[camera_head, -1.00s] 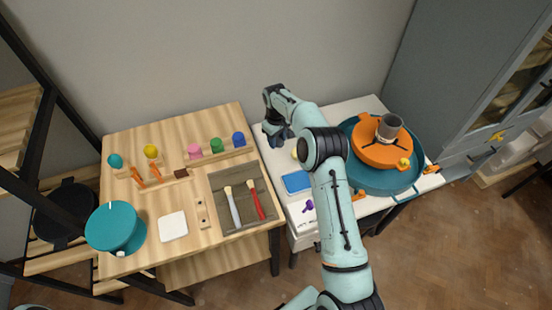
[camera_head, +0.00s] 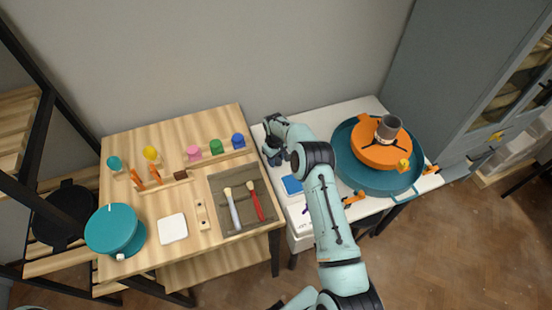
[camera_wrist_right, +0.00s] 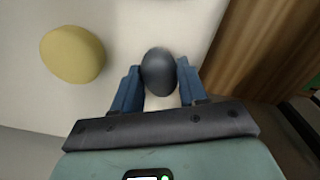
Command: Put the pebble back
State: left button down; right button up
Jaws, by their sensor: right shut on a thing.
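My right gripper (camera_head: 273,160) is low over the left part of the white table (camera_head: 362,106), beside the wooden bench. In the right wrist view a smooth dark grey pebble (camera_wrist_right: 158,72) sits between the two blue fingers (camera_wrist_right: 157,85), which are shut on it. Pale tabletop shows behind the pebble; I cannot tell whether the pebble touches it. In the head view the gripper hides the pebble. A yellow rounded thing (camera_wrist_right: 72,54) lies to the left of the pebble in the wrist view. My left gripper is not in view.
A blue flat thing (camera_head: 292,185) lies close to my right gripper. The wooden bench (camera_head: 130,198) holds brushes (camera_head: 256,203) and coloured pieces.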

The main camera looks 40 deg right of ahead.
jog(key=shift+f, duration=0.15)
jog(key=o, duration=0.9)
jog(key=shift+o, duration=0.2)
notch_tip(320, 180, up, 12)
jog(key=shift+a, duration=0.25)
jog(key=shift+s, duration=0.1)
